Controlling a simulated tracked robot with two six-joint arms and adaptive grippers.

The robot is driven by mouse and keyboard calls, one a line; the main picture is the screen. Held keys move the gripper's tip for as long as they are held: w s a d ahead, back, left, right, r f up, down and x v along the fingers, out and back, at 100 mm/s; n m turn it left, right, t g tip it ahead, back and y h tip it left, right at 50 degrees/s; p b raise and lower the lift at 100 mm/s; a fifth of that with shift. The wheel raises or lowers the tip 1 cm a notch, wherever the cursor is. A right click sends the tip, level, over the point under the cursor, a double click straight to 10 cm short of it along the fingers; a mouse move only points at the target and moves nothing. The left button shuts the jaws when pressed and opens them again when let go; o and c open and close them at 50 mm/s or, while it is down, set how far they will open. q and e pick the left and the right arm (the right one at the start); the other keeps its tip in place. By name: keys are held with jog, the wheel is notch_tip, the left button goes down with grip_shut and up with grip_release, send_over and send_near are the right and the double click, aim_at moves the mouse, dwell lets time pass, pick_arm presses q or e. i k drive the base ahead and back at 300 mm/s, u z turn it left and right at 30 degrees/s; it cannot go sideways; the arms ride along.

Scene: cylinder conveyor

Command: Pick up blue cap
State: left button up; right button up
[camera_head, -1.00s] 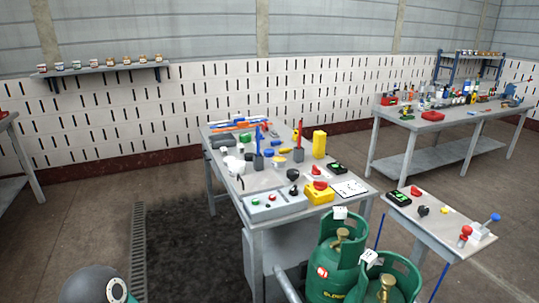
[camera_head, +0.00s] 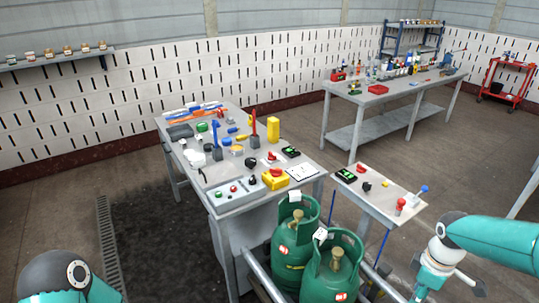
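A small blue piece (camera_head: 233,130) lies on the workbench (camera_head: 228,176), but it is too small to tell whether it is a cap. A blue upright tool (camera_head: 215,134) stands in a dark holder just left of it. A blue knob (camera_head: 424,188) tops a small lever on the side table at right. My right gripper (camera_head: 424,290) is low at the lower right, well apart from these things, and its fingers are too unclear to judge. My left arm shows at the lower left corner, and its gripper is out of view.
Two green gas cylinders (camera_head: 335,264) stand on a metal-framed conveyor in front of the workbench. A small side table (camera_head: 384,199) carries red, black and green devices. A longer bench (camera_head: 400,98) stands behind, and a red cart (camera_head: 505,78) is at far right. Floor is open at left.

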aim_at(227, 141)
jog(key=z, duration=0.1)
jog(key=k, duration=0.35)
jog(key=u, duration=0.8)
jog(key=i, duration=1.3)
jog(key=u, duration=0.75)
jog(key=i, duration=1.4)
jog(key=z, duration=0.3)
jog(key=i, duration=1.35)
jog(key=z, duration=0.95)
jog(key=i, duration=0.75)
jog(key=z, duration=0.3)
jog(key=k, duration=0.45)
jog(key=z, duration=0.2)
jog(key=i, duration=0.45)
jog(key=u, duration=0.05)
